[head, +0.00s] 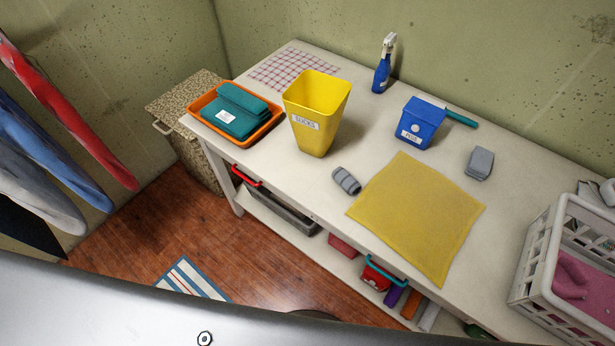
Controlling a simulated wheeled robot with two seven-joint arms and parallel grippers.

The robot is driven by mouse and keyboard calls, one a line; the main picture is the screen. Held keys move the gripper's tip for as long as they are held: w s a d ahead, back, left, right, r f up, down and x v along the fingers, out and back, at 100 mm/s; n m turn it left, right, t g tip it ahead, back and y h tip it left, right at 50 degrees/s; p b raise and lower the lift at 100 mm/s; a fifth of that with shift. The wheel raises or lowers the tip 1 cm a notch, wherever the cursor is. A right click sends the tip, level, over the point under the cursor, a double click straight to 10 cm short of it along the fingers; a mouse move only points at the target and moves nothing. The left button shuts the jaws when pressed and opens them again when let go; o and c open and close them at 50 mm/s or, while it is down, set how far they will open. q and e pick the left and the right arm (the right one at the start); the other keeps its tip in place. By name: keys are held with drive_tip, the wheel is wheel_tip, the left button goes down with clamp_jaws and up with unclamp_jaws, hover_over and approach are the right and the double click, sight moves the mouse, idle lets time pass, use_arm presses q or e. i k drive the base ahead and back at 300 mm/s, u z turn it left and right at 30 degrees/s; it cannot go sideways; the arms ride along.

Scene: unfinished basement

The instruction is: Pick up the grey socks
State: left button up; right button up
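A rolled grey bundle with darker bands, which looks like the grey socks (346,181), lies on the white table near its front edge. It is just left of a yellow cloth and in front of a yellow bin (317,112) labelled "SOCKS". The bundle is fully visible and nothing touches it from above. A second grey object (480,163), block-shaped, lies farther right behind the yellow cloth; I cannot tell exactly what it is. Neither of my grippers is in view.
The yellow cloth (420,215) lies flat. An orange tray (201,108) holds teal cloths. A blue box (421,123), a spray bottle (383,66) and a white basket (531,265) stand on the table (230,155). Clothes (75,125) hang at left. A striped mat (190,281) lies on the floor.

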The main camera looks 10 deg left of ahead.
sight(347, 182)
drive_tip(key=u, duration=0.4)
drive_tip(key=k, duration=1.1)
drive_tip(key=z, duration=1.4)
